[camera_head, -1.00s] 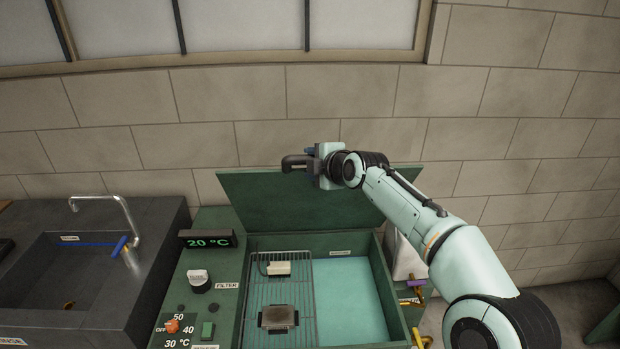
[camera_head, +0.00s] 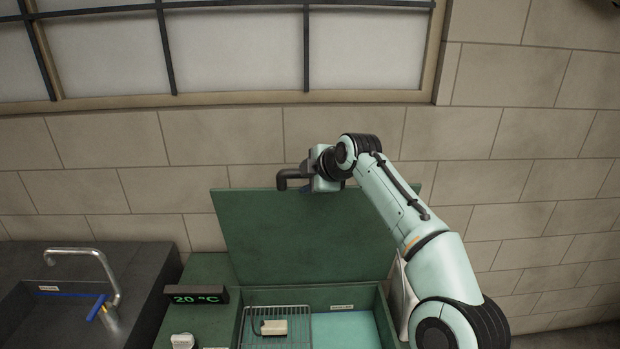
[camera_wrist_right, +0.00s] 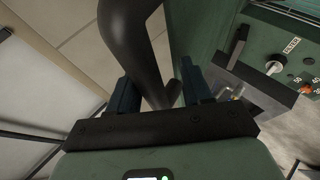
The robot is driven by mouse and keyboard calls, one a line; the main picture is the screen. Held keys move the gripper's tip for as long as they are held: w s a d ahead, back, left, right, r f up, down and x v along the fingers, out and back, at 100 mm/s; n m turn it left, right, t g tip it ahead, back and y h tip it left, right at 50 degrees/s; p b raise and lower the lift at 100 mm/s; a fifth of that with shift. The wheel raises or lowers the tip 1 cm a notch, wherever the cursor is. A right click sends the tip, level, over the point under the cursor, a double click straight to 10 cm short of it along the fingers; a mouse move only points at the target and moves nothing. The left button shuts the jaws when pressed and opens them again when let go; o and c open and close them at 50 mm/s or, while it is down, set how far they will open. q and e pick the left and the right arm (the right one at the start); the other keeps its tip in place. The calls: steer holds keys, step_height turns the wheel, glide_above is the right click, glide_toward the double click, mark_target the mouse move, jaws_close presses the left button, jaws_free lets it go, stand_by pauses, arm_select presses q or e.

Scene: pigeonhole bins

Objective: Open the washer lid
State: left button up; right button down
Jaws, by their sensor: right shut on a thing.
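The washer lid (camera_head: 300,240) is a dark green panel raised steeply at the back of the green washer, and the tub below it is uncovered. A dark handle (camera_head: 290,174) stands at the lid's top edge. My right gripper (camera_head: 311,180) is shut on this handle at the top of the lid. In the right wrist view the dark handle (camera_wrist_right: 135,45) runs down between the two fingers of the right gripper (camera_wrist_right: 160,92). My left gripper is out of view.
Inside the washer a wire rack (camera_head: 290,340) holds a pale block (camera_head: 273,327), with blue-green liquid (camera_head: 345,332) to its right. A temperature display (camera_head: 197,295) stands at left. A sink with a tap (camera_head: 105,270) is further left. A tiled wall (camera_head: 100,165) is behind the lid.

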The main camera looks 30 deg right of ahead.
steer(key=shift+d+f, duration=0.1)
steer(key=shift+f, duration=0.55)
steer(key=c, duration=0.9)
jaws_free()
steer(key=shift+w+d, duration=0.1)
steer(key=shift+w, duration=0.1)
steer(key=shift+r, duration=0.15)
steer(key=shift+s+r, duration=0.2)
steer(key=v, duration=1.3)
steer(key=shift+w, duration=0.2)
